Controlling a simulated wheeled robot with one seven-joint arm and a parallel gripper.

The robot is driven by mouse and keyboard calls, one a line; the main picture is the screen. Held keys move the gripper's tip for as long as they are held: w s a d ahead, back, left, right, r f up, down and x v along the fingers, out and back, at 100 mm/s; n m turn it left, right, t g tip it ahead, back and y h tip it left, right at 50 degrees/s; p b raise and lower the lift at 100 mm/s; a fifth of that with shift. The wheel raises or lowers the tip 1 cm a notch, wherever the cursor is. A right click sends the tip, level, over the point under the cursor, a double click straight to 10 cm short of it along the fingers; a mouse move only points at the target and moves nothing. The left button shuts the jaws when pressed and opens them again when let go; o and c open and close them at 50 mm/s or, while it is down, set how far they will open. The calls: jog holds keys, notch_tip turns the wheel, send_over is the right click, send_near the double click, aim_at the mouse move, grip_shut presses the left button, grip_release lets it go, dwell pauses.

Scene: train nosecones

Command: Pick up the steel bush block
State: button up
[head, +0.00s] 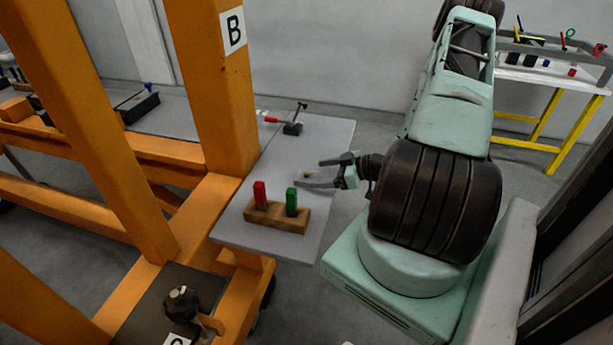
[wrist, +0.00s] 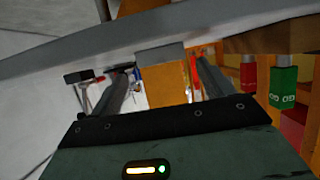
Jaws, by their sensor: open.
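A small grey block (head: 307,174) with a brownish spot, which looks like the steel bush block, is on the grey table near my fingertips. Its outline blends with the tabletop in the head view. In the wrist view, a plain grey block face (wrist: 160,52) shows between and beyond the fingers. My gripper (head: 310,173) is open and reaches in from the right, low over the table, with a finger on each side of the block. The fingers also show in the wrist view (wrist: 161,70). I cannot tell whether they touch the block.
A wooden holder (head: 275,214) with a red piece (head: 260,195) and a green piece (head: 292,202) stands near the front table edge. An orange frame (head: 205,85) stands left. Bare tabletop (head: 335,133) lies behind my gripper.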

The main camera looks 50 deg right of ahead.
aim_at(303, 176)
jog(key=p+x, duration=0.1)
jog(key=x, duration=0.2)
jog(key=shift+a, duration=0.3)
jog(key=shift+w+f, duration=0.25)
jog(key=shift+w, duration=0.05)
jog(key=shift+c, duration=0.3)
jog(key=c, duration=1.3)
jog(key=shift+r, duration=0.2)
